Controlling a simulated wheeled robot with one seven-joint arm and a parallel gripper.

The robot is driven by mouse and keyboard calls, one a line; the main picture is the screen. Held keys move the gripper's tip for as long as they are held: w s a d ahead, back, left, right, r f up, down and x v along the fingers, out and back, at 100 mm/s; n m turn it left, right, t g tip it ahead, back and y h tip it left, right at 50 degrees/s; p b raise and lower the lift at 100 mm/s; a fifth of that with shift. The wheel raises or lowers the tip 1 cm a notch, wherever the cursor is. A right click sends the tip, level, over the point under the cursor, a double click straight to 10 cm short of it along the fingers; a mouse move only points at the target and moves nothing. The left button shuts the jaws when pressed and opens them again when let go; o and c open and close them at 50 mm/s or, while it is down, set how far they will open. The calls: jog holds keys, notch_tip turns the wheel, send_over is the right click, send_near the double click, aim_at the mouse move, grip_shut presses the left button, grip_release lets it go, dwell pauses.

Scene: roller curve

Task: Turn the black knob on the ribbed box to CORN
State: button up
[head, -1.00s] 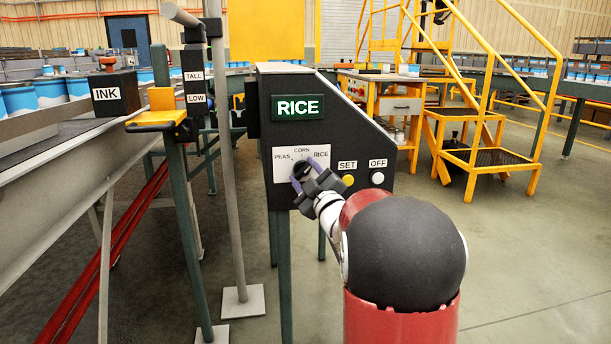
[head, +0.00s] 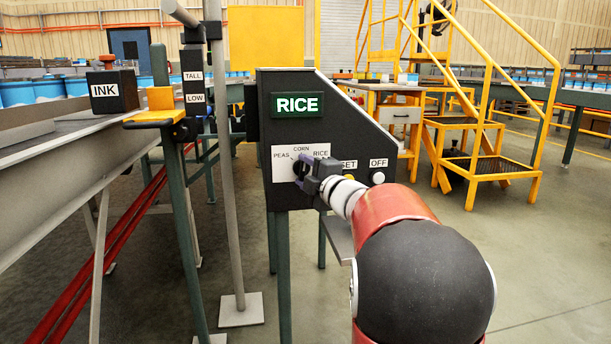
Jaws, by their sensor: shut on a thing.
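The dark ribbed box (head: 345,115) stands on green legs in the middle of the head view. Its green display (head: 297,105) reads RICE. Below it, a white dial plate (head: 280,154) carries the words PEAS at left, CORN at top and RICE at right. The black knob (head: 298,169) sits at the centre of this plate and is mostly covered by my fingers. My gripper (head: 303,170) is shut on the knob, reaching in from the lower right. The knob's pointer is hidden, so I cannot tell its exact direction.
The OFF button (head: 378,178) is clear of my wrist, while the SET button (head: 348,177) is partly covered by it. An INK box (head: 111,90) and conveyor (head: 60,145) lie at left. Yellow steps (head: 475,165) stand at right, with open floor before them.

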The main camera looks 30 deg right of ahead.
jog(key=shift+n, duration=0.6)
jog(key=o, duration=1)
jog(key=shift+c, duration=0.2)
jog(key=s, duration=0.7)
jog(key=shift+s+d, duration=0.35)
jog(key=shift+d, duration=0.05)
